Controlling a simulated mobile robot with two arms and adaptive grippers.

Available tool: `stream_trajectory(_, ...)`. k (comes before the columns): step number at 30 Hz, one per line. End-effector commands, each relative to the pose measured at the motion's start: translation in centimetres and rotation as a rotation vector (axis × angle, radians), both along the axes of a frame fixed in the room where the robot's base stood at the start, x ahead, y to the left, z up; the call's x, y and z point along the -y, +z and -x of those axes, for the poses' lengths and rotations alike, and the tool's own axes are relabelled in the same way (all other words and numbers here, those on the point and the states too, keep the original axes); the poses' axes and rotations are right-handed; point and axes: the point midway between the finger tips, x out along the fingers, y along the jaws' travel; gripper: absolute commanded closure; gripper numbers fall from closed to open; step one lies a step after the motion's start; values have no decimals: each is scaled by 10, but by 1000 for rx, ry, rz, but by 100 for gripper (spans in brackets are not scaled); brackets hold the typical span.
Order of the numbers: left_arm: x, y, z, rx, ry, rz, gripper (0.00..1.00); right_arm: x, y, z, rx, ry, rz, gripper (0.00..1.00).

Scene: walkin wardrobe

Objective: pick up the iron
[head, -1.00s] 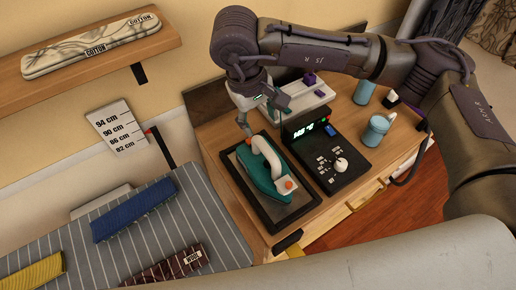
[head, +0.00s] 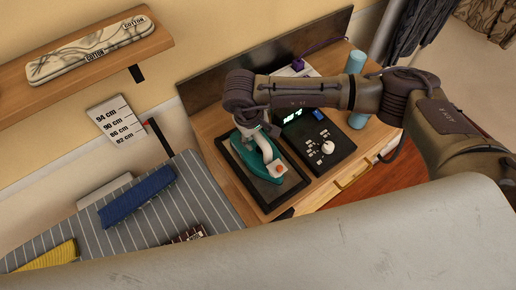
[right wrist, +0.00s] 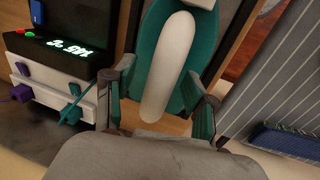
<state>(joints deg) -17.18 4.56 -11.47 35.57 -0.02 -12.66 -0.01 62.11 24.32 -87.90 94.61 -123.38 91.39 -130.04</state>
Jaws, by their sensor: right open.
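The iron (head: 251,160) has a teal body and a white handle, and it rests on a dark mat (head: 291,189) on the wooden cabinet. My right gripper (head: 262,131) is over the back end of the iron and hides part of it. In the right wrist view the fingers of my right gripper (right wrist: 158,106) are apart, one on each side of the white handle (right wrist: 170,62). I cannot tell whether either finger touches the handle. My left gripper is not in view.
A striped ironing board (head: 205,195) with folded cloths is at left. A wall shelf (head: 150,45) is above.

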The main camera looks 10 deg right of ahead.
Motion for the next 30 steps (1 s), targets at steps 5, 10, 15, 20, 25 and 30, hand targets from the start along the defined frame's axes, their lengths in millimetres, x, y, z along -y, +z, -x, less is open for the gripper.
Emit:
stream_trajectory(5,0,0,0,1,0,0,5,0,-1,0,1,0,0,44)
stream_trajectory(10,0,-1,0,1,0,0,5,0,-1,0,1,-1,0,68)
stream_trajectory(15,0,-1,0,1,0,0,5,0,-1,0,1,-1,0,96)
stream_trajectory(20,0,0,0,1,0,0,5,0,2,-2,4,0,-2,100)
stream_trajectory(25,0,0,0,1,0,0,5,0,2,-2,4,-1,-2,100)
stream_trajectory(30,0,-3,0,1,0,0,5,0,4,-2,6,-1,-1,100)
